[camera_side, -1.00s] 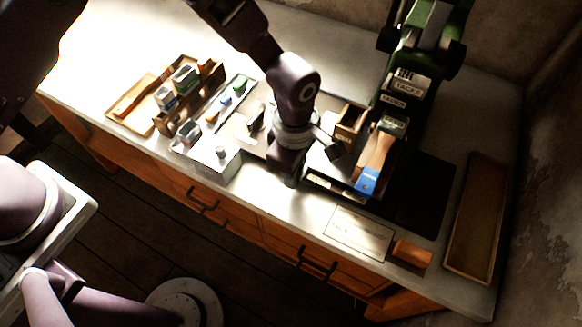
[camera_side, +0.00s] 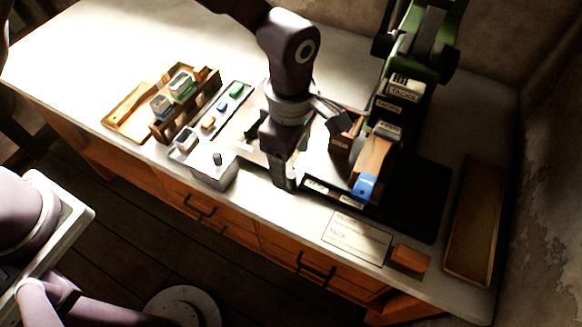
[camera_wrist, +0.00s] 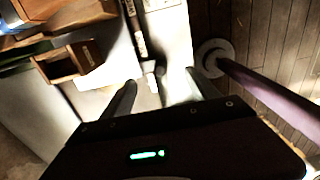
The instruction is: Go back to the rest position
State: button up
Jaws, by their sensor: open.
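My gripper (camera_side: 284,182) hangs over the front part of the bench, between the grey knob box and the dark base of the press. In the wrist view my gripper (camera_wrist: 160,88) has its two fingers spread, with nothing held between them. The green press (camera_side: 428,42) stands at the back right, partly cut off by the top edge. Its handwheel cannot be made out clearly. Labelled boxes (camera_side: 402,92) sit in front of it. A wooden piece with a blue end (camera_side: 365,186) lies near the front of the dark base. My arm hides part of the bench middle.
A wooden rack with jars (camera_side: 185,95), a tray of coloured pieces (camera_side: 222,108) and a grey knob box (camera_side: 214,166) stand left of my gripper. A card (camera_side: 356,238), an orange block (camera_side: 410,257) and a long tray (camera_side: 474,228) lie right. The back left bench is clear.

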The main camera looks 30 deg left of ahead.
jog(key=shift+r, duration=0.45)
jog(key=s+a+r+m+t+h, duration=0.1)
jog(key=a+r+m, duration=0.4)
jog(key=r, duration=0.4)
jog(key=s+a+r+m+t+h, duration=0.1)
jog(key=s+a+r+m, duration=0.1)
jog(key=a+r, duration=0.6)
jog(key=s+a+r+m+t+y, duration=0.1)
jog(key=s+a+r+m, duration=0.1)
jog(key=s+a+m, duration=0.3)
jog(key=s+a+r+m+t+y, duration=0.1)
jog(key=s+a+r+m+t, duration=0.1)
jog(key=s+a+m, duration=0.4)
jog(key=s+a, duration=0.1)
jog(key=s, duration=0.2)
jog(key=shift+s+r+t, duration=0.2)
jog(key=shift+r+t, duration=0.05)
jog(key=shift+t, duration=0.05)
